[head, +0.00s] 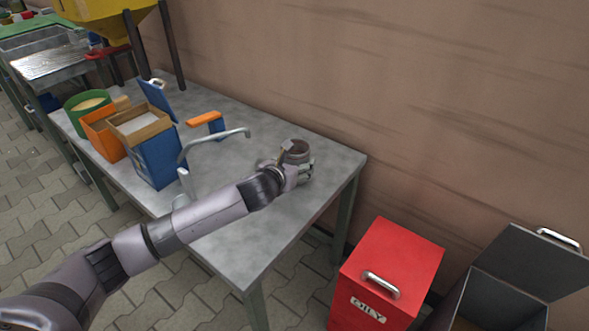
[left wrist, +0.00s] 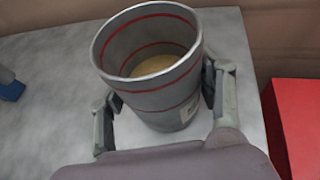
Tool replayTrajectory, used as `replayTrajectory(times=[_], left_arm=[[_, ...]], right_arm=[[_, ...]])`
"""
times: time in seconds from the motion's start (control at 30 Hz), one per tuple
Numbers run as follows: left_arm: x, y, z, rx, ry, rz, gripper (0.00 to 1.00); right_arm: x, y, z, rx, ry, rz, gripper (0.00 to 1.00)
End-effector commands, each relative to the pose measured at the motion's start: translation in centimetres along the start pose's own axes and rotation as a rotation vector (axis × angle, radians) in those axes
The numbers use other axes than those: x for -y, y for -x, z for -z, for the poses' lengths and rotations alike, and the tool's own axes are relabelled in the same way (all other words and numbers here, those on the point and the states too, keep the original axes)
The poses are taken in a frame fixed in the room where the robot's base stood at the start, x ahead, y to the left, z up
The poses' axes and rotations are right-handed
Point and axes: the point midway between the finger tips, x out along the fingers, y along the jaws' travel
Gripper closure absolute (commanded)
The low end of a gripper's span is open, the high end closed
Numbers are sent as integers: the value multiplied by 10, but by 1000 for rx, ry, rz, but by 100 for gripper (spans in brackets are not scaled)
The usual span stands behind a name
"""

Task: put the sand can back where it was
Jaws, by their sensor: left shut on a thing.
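The sand can (left wrist: 150,65) is a grey metal can with red bands, upright, with some sand in the bottom. It also shows in the head view (head: 296,151) near the right end of the grey metal table (head: 245,252). My left gripper (head: 296,172) is shut on the can, with one finger on each side of it in the left wrist view (left wrist: 162,112). Whether the can touches the tabletop is hard to tell. My right gripper is in neither view.
On the table's left part stand a blue box (head: 157,160), an orange box (head: 100,136) and a green round tub (head: 87,104). A red bin marked OILY (head: 395,255) and an open grey bin (head: 500,300) stand right of the table. A wall runs behind.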

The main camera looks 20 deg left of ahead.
Motion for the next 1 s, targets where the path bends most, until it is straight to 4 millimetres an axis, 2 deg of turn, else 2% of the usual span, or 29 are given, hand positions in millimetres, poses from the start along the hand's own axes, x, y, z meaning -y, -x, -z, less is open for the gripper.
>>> replayTrajectory(times=[0.1,0.2,0.53,0.57,0.83,1.0], left_arm=[[-1,-4,9,1,0,-1,70],[-1,-5,10,1,0,-1,70],[-1,-6,12,1,0,-1,70],[-1,-6,13,0,0,-1,38],[0,-6,13,0,0,-1,20],[0,-6,13,0,0,-1,20]], right_arm=[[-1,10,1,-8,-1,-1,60],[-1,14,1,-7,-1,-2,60],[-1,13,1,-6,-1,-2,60],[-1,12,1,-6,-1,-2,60],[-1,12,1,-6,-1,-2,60],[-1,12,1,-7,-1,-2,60]])
